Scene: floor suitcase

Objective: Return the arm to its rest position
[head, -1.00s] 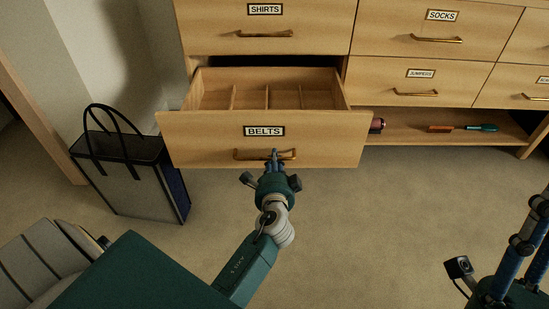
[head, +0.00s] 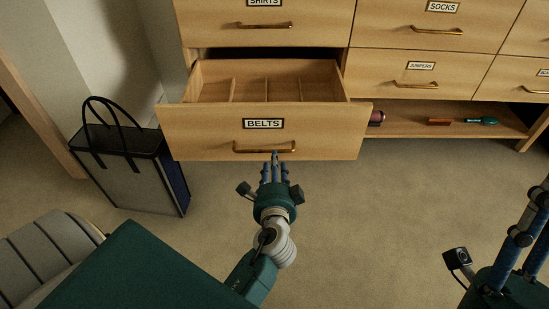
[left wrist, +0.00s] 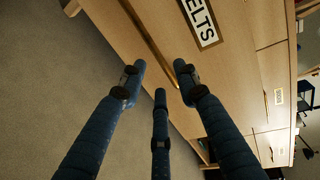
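The BELTS drawer (head: 190,135) of the wooden dresser is pulled out, and its divided inside looks empty. Its brass handle (head: 250,149) is on the front face. My left gripper (head: 274,164) is just in front of and below the handle in the head view. In the left wrist view my left gripper (left wrist: 160,72) has its three fingers spread and nothing between them, close to the drawer front and handle (left wrist: 186,80). My right gripper (head: 532,205) is at the right edge, partly cut off, so its opening is unclear.
A grey and black bag (head: 130,175) stands on the floor left of the drawer. A grey ribbed item (head: 45,260) is at lower left. The low shelf (head: 400,122) holds a few small items. The carpet (head: 390,210) between my arms is clear.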

